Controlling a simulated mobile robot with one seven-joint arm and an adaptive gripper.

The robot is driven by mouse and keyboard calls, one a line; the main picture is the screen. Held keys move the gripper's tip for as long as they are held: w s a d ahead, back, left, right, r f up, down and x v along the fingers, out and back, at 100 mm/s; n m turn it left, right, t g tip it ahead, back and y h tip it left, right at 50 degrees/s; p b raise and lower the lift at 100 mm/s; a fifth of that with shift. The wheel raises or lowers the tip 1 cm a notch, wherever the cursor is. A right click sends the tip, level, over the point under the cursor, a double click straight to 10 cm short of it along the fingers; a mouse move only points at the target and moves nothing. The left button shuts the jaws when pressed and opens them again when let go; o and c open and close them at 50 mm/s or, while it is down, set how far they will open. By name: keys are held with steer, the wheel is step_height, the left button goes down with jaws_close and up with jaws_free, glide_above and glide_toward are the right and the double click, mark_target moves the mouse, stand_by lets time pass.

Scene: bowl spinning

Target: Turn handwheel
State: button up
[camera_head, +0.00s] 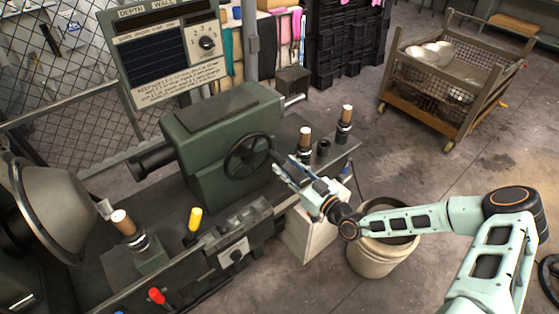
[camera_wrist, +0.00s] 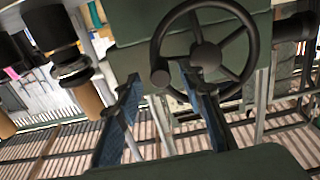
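The dark handwheel (camera_head: 248,157) is on the front of the green machine head (camera_head: 200,120). It has a round rim, a few spokes and a hub. In the wrist view the handwheel (camera_wrist: 207,52) fills the upper middle, with its handle knob (camera_wrist: 160,77) at the lower left of the rim. My gripper (camera_head: 278,166) is just right of the wheel, pointing at it. In the wrist view my gripper (camera_wrist: 161,84) is open, its fingertips apart on either side of the knob. I cannot tell whether either finger touches the knob or rim.
A yellow-handled lever (camera_head: 195,219) and a red-knobbed lever (camera_head: 157,296) stand at the machine's front. A metal bowl (camera_head: 52,212) is at the left. Wooden-topped posts (camera_head: 305,145) stand right of the wheel. A bucket (camera_head: 375,258) is below my arm. A wire cart (camera_head: 455,80) stands at back right.

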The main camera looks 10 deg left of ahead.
steer(key=v, duration=0.7)
steer(key=shift+s+d, duration=0.15)
steer(key=shift+d, duration=0.05)
